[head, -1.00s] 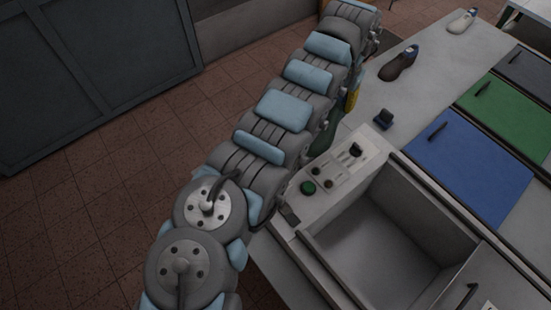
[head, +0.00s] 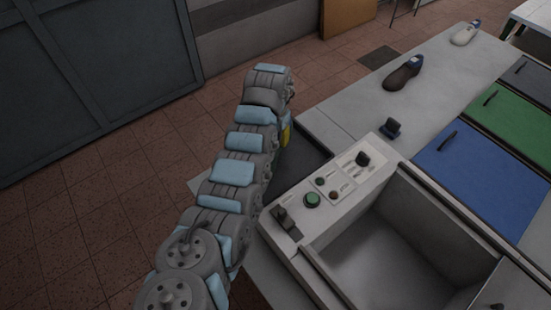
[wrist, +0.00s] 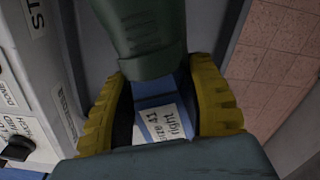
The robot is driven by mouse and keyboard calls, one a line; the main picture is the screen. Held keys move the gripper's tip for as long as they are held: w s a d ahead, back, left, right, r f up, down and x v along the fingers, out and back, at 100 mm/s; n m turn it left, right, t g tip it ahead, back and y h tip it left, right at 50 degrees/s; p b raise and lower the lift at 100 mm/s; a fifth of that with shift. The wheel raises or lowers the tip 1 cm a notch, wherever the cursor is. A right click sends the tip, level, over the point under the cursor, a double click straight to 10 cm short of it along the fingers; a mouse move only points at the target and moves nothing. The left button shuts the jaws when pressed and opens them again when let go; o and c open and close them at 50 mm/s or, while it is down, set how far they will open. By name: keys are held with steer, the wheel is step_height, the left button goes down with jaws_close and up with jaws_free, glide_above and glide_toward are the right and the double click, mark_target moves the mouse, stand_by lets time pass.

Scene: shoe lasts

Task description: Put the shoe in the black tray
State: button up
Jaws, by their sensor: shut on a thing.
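In the wrist view, my gripper (wrist: 160,98) has its two yellow ridged fingers closed on a dark green shoe (wrist: 145,35). The shoe has a blue top with a white label (wrist: 165,125) that reads Right and a size 41. In the head view, a yellow bit of my gripper (head: 286,134) shows at the arm's end, and the arm hides the rest. A dark flat area (head: 303,155) lies beside it, left of the control panel; I cannot tell whether it is the black tray. A dark grey panel (head: 528,78) lies at the far right.
A control panel (head: 330,190) with knobs borders an open grey bin (head: 375,255). Blue (head: 480,165) and green (head: 510,115) panels lie to the right. A brown shoe (head: 403,74) and a pale shoe (head: 465,34) stand on the grey table (head: 350,105).

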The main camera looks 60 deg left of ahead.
steer(key=shift+f+b, duration=0.6)
steer(key=shift+f, duration=3)
steer(key=o, duration=1.2)
steer(key=shift+c, duration=0.2)
steer(key=shift+r, duration=0.1)
steer(key=shift+w+r+p, duration=0.1)
steer(key=shift+r+p, duration=0.35)
steer(key=shift+r, duration=5.4)
